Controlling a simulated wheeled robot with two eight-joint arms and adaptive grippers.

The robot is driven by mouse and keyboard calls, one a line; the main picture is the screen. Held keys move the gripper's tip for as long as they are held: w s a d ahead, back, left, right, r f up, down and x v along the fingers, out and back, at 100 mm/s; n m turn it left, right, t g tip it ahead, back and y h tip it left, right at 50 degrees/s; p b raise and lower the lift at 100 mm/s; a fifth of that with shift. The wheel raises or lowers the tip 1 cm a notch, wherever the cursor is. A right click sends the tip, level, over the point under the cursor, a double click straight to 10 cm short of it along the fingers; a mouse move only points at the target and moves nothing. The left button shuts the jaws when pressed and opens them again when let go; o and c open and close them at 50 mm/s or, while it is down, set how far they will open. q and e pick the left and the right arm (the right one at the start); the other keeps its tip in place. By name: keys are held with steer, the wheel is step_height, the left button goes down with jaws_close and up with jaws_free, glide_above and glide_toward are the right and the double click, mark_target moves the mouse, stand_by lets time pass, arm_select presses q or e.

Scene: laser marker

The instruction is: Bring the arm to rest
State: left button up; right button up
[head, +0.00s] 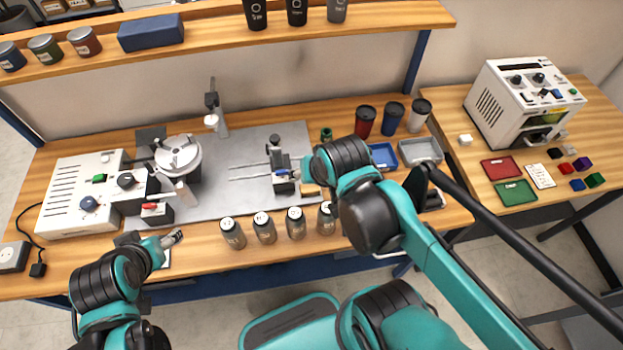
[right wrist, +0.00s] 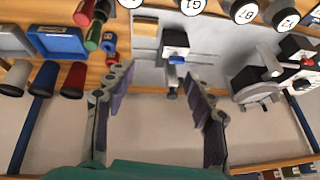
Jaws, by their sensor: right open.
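My right arm (head: 430,245) reaches over the workbench (head: 80,265) toward a fixture with a blue handle (head: 282,173) on the grey mat (head: 235,150). Its own wrist hides most of the gripper in the head view. In the right wrist view my right gripper (right wrist: 163,98) is open with nothing between its fingers. The blue handle (right wrist: 174,72) shows beyond the gap, apart from both fingers. My left gripper (head: 174,238) is low at the bench's front left, below the white laser machine (head: 75,190); its jaws are too small to read.
Several grey canisters (head: 264,228) line the bench front. Red, blue and white cups (head: 393,117) stand at the back right, behind a blue tray (head: 382,155) and a grey tray (head: 420,151). A shelf (head: 225,31) overhangs the back. A side table (head: 480,215) holds a white device (head: 520,100).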

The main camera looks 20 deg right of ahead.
steer(key=n, duration=0.2)
steer(key=s+n+t, duration=0.1)
steer(key=shift+s+a+n, duration=0.2)
steer(key=shift+a+n, duration=0.1)
steer(key=shift+n, duration=0.1)
steer(key=shift+f, duration=0.1)
stand_by(0.8)
